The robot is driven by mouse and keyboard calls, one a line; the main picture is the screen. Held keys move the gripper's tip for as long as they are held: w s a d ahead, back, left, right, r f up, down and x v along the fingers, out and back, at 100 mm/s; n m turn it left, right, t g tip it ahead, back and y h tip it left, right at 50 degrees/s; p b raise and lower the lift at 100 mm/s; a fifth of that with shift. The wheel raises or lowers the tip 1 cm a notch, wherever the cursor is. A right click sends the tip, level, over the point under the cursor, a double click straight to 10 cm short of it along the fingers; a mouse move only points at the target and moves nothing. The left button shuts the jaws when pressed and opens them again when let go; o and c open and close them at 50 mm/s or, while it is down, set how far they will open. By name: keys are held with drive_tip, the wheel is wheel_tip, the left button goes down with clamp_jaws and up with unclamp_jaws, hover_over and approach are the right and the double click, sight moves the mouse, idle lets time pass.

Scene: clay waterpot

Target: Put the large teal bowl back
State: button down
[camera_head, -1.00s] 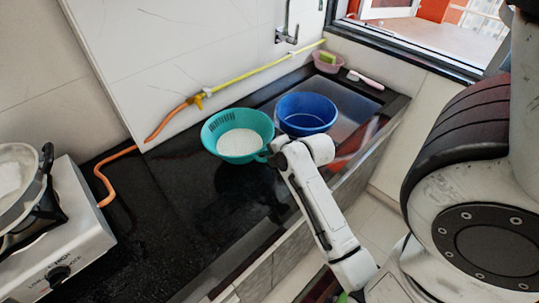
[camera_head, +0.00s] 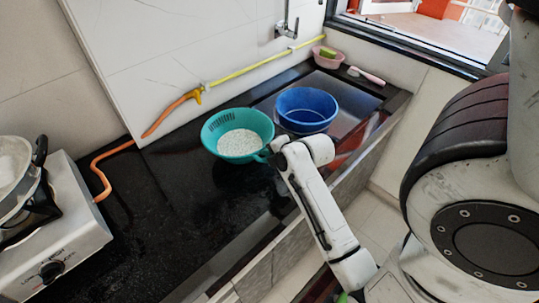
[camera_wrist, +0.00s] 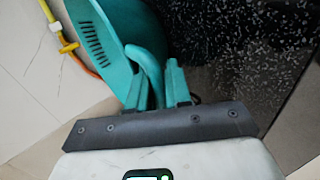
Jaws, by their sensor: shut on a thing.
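The large teal bowl (camera_head: 215,125) is at the back of the black counter, left of the blue basin. It has slots in its side wall and a whitish speckled inside. The wrist view shows its slotted wall (camera_wrist: 95,45) at upper left. My gripper (camera_wrist: 155,85) has its teal fingers shut on the bowl's rim or handle. In the head view my gripper (camera_head: 268,153) is at the bowl's right front edge, mostly hidden by the wrist. I cannot tell whether the bowl rests on the counter or hangs just above it.
A blue basin (camera_head: 306,108) stands in the sink area right of the bowl. A pink tub (camera_head: 327,57) and a brush (camera_head: 366,75) lie behind. A stove (camera_head: 55,235) with a pan is at left. An orange hose (camera_head: 115,150) runs along the wall. The counter's (camera_head: 170,215) middle is clear.

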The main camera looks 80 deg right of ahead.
drive_tip(key=shift+f, duration=0.4)
drive_tip(key=c, duration=1)
unclamp_jaws()
drive_tip(key=b+v, duration=0.1)
drive_tip(key=v, duration=1)
